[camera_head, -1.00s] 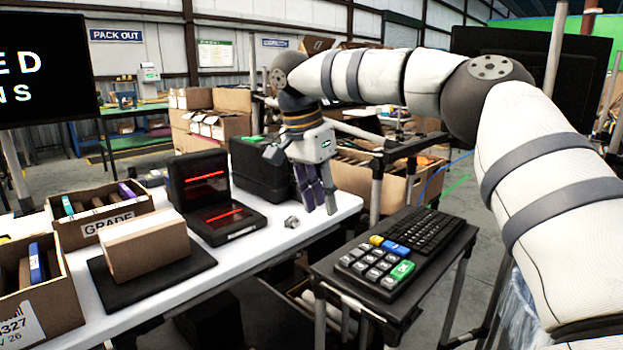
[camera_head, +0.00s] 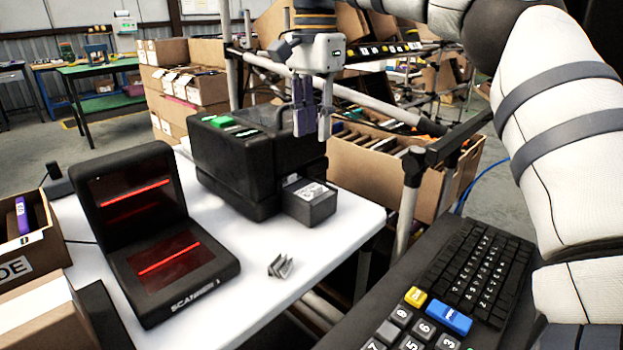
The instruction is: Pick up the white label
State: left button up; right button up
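The white label (camera_head: 311,191) lies on top of the small black block at the front of the black printer (camera_head: 235,165), on the white table. It is small, with faint dark print. My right gripper (camera_head: 314,134) hangs above and just behind the label in the picture, its fingers pointing down. Its two fingers stand apart with a narrow gap and nothing shows between them. It does not touch the label. My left gripper is out of view.
A black scanner (camera_head: 185,272) with red lines stands left of the printer. A small grey metal piece (camera_head: 281,266) lies on the white table (camera_head: 235,300). A keyboard (camera_head: 470,270) is at the right front. Cardboard bins (camera_head: 372,172) stand behind the table's right edge.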

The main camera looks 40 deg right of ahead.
send_near(315, 183)
jog(key=s+a+f, duration=0.1)
jog(key=f, duration=0.1)
jog(key=s+a+f, duration=0.1)
jog(key=f, duration=0.1)
jog(key=s+a+f, duration=0.1)
jog(key=f, duration=0.2)
jog(key=shift+s+a, duration=0.25)
jog(key=shift+s, duration=0.15)
grip_shut()
